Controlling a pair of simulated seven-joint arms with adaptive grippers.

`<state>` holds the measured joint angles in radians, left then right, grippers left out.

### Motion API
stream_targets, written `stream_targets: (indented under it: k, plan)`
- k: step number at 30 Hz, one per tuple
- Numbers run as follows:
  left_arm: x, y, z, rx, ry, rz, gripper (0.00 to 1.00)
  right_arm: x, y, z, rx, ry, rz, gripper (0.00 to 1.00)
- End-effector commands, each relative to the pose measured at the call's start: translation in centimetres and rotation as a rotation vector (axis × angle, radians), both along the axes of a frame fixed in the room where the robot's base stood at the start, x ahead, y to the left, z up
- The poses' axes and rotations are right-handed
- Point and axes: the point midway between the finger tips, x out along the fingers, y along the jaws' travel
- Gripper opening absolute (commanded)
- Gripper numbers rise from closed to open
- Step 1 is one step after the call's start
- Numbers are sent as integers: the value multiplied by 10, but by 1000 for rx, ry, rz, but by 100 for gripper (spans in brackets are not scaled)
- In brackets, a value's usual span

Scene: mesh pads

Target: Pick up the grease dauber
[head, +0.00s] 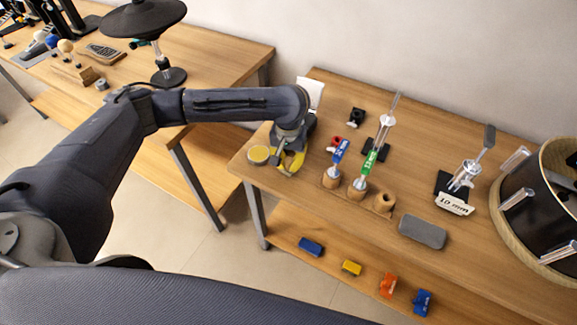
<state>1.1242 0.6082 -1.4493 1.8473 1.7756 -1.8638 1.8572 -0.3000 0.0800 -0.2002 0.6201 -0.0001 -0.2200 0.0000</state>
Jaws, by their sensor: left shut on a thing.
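My left gripper (287,150) is at the left end of the right-hand table, seen from above with my wrist over it. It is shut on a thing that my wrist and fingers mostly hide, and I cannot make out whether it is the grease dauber. A yellow and grey piece (290,166) shows right at the fingers. A round yellow-topped tin (258,155) stands just left of the gripper. I cannot single out the grease dauber elsewhere. My right gripper is not in view.
A blue-labelled tool (338,151) and a green-labelled tool (369,161) stand in wooden holders. A third wooden holder (383,202) is empty. A grey block (422,232), a "10 mm" sign (454,204) and a drum (540,205) lie further right. Coloured blocks sit on the lower shelf (330,285).

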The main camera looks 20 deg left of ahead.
Motion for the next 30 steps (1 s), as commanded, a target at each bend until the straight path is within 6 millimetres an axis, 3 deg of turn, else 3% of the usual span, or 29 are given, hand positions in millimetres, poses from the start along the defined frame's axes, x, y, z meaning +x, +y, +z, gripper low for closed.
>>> stream_targets:
  k: [11,17,23,30]
  plan:
    - [0,0,3,0,-1,0,0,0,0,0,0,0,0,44]
    - [1,0,18,0,-3,-1,0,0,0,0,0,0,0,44]
    - [2,0,53,0,-6,-1,0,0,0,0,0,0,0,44]
    - [2,0,108,0,-6,-2,0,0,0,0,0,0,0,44]
